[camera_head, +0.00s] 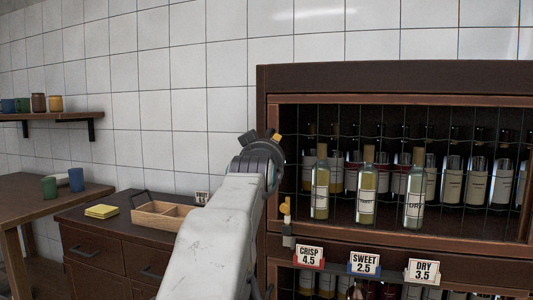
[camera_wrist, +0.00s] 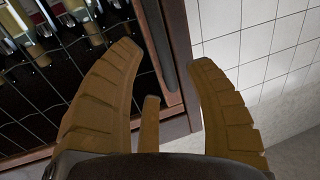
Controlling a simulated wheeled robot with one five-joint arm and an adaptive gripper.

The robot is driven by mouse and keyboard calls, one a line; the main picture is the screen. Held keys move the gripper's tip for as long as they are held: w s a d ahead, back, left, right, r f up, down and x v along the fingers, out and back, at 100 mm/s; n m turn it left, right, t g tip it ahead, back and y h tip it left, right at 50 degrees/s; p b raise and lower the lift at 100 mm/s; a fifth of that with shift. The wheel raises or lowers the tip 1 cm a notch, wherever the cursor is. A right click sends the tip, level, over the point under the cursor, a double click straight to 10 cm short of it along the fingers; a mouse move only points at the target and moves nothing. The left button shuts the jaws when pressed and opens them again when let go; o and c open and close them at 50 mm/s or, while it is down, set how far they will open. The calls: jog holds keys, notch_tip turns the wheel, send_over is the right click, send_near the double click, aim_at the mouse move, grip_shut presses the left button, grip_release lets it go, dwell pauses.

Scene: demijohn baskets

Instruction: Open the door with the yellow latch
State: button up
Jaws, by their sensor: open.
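The yellow latch (camera_head: 286,208) is small and upright on the left edge of the rack's wire-grid door (camera_head: 460,135), beside my forearm. My gripper (camera_head: 266,137) shows only in part above the end of my arm, higher than the latch and slightly left of it. In the wrist view my gripper (camera_wrist: 163,55) has its two ochre fingers wide apart, with the dark brown cabinet edge beyond and between them. A narrow ochre piece (camera_wrist: 150,122) also shows between the fingers; I cannot tell if it is the latch. I see no contact with the door.
Three bottles (camera_head: 368,187) stand on a ledge in front of the door, above price cards (camera_head: 365,263). A wooden tray (camera_head: 160,214) and yellow pad (camera_head: 102,211) lie on the low counter (camera_head: 85,225) at left. The tiled wall (camera_head: 190,60) is bare above.

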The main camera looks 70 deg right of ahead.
jog(key=shift+x, duration=2.25)
grip_shut()
